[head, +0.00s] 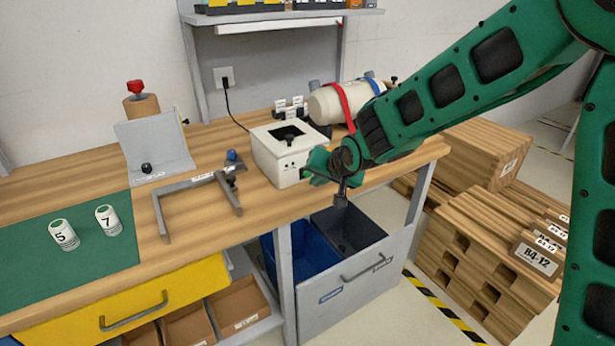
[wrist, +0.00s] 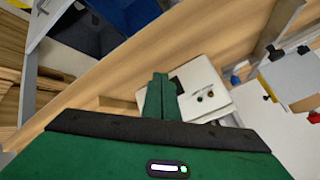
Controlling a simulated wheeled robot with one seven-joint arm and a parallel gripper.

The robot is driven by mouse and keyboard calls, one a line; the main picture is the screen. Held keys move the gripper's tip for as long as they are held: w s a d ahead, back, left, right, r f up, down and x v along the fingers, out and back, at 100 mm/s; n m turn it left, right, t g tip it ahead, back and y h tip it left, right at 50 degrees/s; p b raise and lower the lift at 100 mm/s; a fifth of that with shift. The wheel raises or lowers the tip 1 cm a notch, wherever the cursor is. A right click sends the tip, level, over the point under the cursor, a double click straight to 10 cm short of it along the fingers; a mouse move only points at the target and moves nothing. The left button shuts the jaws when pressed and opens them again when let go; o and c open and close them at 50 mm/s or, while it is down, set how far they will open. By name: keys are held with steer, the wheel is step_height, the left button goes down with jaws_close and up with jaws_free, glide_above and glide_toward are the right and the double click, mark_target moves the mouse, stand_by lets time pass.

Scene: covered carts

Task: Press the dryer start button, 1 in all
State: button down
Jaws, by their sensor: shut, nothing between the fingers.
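A white box (head: 263,162) with a dark square opening on top stands on the wooden bench, and small buttons (head: 291,168) show on its front. I take it to be the dryer. Which one is the start button I cannot tell. My gripper (head: 304,176) is shut and empty, close in front of the box's right part. In the wrist view its shut fingers (wrist: 161,80) overlap the box beside the buttons; contact cannot be told.
A grey metal bracket (head: 197,183) lies left of the box. A white cylinder with a red strap (head: 325,104) lies behind it. Numbered white cans (head: 63,235) stand on the green mat (head: 100,262). Stacked wooden crates (head: 480,235) stand right of the bench.

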steer(key=shift+w, duration=0.15)
steer(key=shift+w+a+r, duration=0.1)
steer(key=shift+w+a, duration=0.1)
steer(key=shift+a, duration=0.05)
steer(key=shift+w+a, duration=0.25)
steer(key=shift+w, duration=0.15)
stand_by(0.9)
steer(key=shift+s+d, duration=0.5)
steer(key=shift+s, duration=0.25)
steer(key=s+d, duration=0.1)
steer(key=s, duration=0.1)
steer(key=s+d, duration=0.1)
steer(key=s, duration=0.1)
steer(key=shift+d, duration=0.4)
stand_by(0.3)
stand_by(0.4)
